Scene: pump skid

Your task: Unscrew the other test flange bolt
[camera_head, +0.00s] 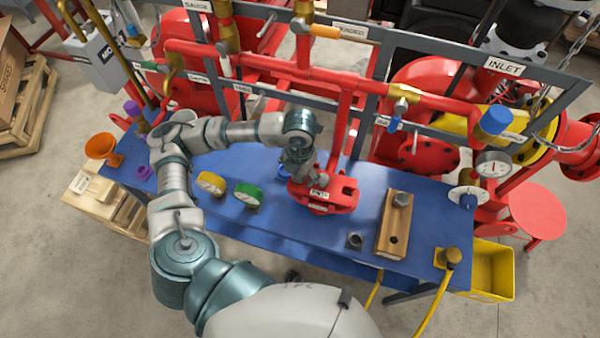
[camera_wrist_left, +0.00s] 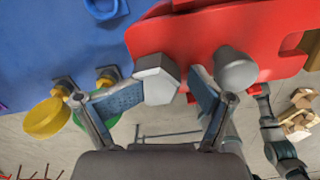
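The red test flange (camera_head: 345,197) sits on the blue skid table (camera_head: 270,225); its red plate also fills the top of the left wrist view (camera_wrist_left: 200,40). In that view a grey hex bolt head (camera_wrist_left: 157,80) lies between the fingertips of my left gripper (camera_wrist_left: 165,84). The left fingertip is close to the bolt head, and a small gap shows at the right one. A second, rounded grey bolt head (camera_wrist_left: 235,70) is outside the right finger. In the head view my left gripper (camera_head: 298,172) is over the flange's left side.
A wooden block (camera_head: 394,225) on the table holds a grey bolt (camera_head: 402,200) at its far end and has an open hole at its near end. Yellow (camera_head: 211,184) and green (camera_head: 248,194) handwheels stand left of the flange. Red pipework and a grey frame rise behind.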

